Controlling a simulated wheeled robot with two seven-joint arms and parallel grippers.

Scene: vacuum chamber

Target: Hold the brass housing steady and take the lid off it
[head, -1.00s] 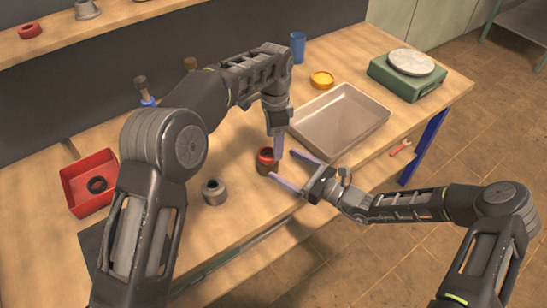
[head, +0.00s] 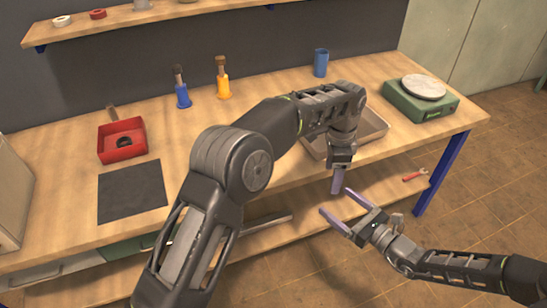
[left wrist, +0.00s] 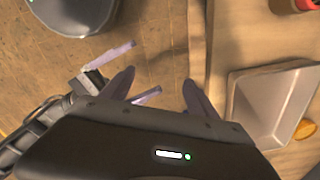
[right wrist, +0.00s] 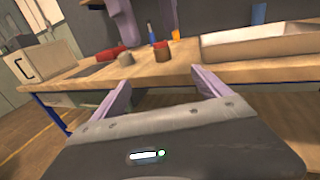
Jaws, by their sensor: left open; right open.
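The brass housing (right wrist: 162,54) stands upright on the bench in the right wrist view, its red lid (right wrist: 162,44) on top. A red-topped piece at the top right of the left wrist view (left wrist: 306,5) is probably the same lid. My left arm seems to hide the housing in the head view. My left gripper (head: 338,180) points down, open and empty, by the bench's front edge. My right gripper (head: 335,203) is open and empty just in front of that edge, close to the left fingers. Both are apart from the housing.
A grey cylindrical piece (right wrist: 126,59) stands left of the housing. A metal tray (head: 373,131) lies behind my left gripper. A red bin (head: 120,150), a dark mat (head: 130,203) and a green scale (head: 398,99) are on the bench. A lower shelf (head: 290,240) runs underneath.

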